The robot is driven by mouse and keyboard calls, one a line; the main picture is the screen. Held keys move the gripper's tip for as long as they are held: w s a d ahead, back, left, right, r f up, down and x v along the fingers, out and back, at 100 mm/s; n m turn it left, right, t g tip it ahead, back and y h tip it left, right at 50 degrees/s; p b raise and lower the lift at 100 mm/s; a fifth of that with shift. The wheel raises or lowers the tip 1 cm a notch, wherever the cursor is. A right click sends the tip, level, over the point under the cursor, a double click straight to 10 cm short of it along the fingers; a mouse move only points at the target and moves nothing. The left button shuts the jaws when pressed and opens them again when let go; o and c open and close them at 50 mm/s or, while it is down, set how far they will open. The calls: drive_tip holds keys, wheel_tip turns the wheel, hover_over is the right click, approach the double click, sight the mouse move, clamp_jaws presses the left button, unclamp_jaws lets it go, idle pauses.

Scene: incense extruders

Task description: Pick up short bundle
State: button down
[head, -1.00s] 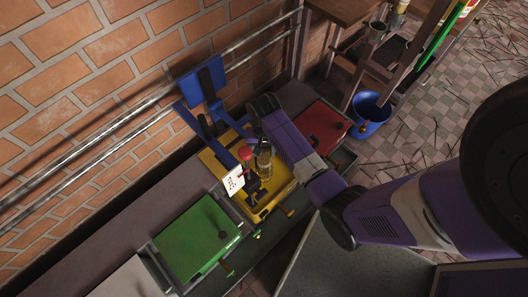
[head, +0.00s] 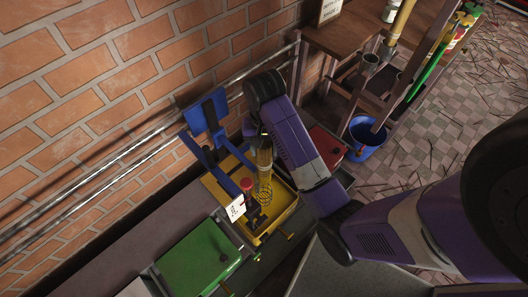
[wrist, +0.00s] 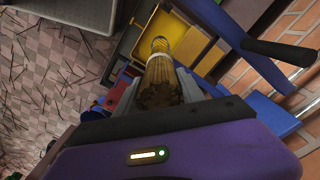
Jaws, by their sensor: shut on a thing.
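The short bundle (wrist: 160,85) is a set of brown-yellow sticks with a pale band around it. In the wrist view it stands between the fingers of my gripper (wrist: 155,95), which is shut on it. In the head view the bundle (head: 264,155) shows as a yellowish upright piece just above a coiled wire holder (head: 264,190) on the yellow tray (head: 278,218). My gripper's fingers are mostly hidden by my arm there.
Blue frame parts (head: 208,115) and a red knob (head: 246,184) with a white card (head: 235,208) stand close by. A green box (head: 195,262) is at the lower left, a red box (head: 325,145) at the right. A brick wall and rails (head: 120,170) run behind.

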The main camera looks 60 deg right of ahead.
drive_tip(key=shift+r+p, duration=2.5)
drive_tip(key=shift+r, duration=0.55)
